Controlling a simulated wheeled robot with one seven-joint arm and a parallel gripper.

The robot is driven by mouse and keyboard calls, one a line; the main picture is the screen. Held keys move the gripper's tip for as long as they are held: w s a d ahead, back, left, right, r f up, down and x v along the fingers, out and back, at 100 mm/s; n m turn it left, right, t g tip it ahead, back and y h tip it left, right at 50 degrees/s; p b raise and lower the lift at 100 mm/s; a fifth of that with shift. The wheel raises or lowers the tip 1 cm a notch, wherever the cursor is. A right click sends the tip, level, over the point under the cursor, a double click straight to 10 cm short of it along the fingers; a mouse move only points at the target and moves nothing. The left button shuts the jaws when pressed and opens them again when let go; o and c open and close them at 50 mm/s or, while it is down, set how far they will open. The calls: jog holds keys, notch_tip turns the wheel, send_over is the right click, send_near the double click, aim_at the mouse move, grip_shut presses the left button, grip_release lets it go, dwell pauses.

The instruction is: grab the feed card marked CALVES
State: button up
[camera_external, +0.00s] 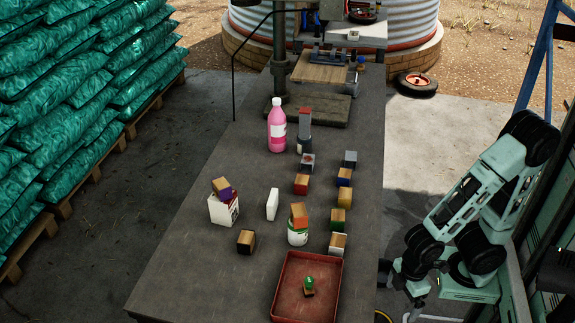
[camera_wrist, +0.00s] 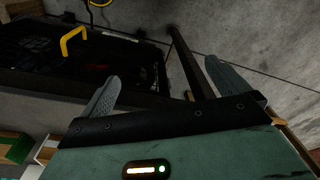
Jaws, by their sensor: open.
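No card with a readable CALVES mark shows in either view. A thin white upright piece (camera_external: 272,204) stands on the workbench (camera_external: 205,272), left of the blocks; I can make out no writing on it. My arm is folded beside the bench's right side in the external view, and I cannot pick out the fingers there. In the wrist view my gripper (camera_wrist: 164,84) has its two fingers wide apart with nothing between them, facing a grey floor and dark equipment away from the bench top.
Several coloured blocks with wooden faces (camera_external: 301,184) stand on the bench. A white box (camera_external: 223,211) and a green-white can (camera_external: 298,237) carry blocks. A pink bottle (camera_external: 277,130) stands farther back. A red tray (camera_external: 336,290) at the front holds a small green-topped item.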

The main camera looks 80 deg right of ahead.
jog(key=w+d+r+m+t+p, duration=0.1)
jog(key=w+d+r+p, duration=0.2)
jog(key=r+p, duration=0.5)
jog(key=w+d+r+m+p, duration=0.2)
jog(key=w+d+r+p, duration=0.1)
jog(key=r+p, duration=0.45)
jog(key=w+d+r+m+t+p, duration=0.1)
jog(key=w+d+r+p, duration=0.2)
jog(key=r+p, duration=0.55)
jog(key=w+d+r+m+t+p, duration=0.1)
jog(key=w+d+r+t+p, duration=0.1)
jog(key=w+d+r+p, duration=0.55)
jog(key=t+p, duration=0.4)
jog(key=t, duration=0.5)
send_over(276, 197)
jog(key=s, duration=0.2)
notch_tip(276, 197, down, 19)
jog(key=shift+m, duration=0.3)
notch_tip(276, 197, down, 6)
jog(key=shift+f+p, duration=0.15)
jog(key=shift+p, duration=0.35)
jog(key=shift+p+x, duration=0.45)
jog(key=shift+x, duration=2.15)
jog(key=shift+f, duration=0.1)
jog(key=c, duration=1)
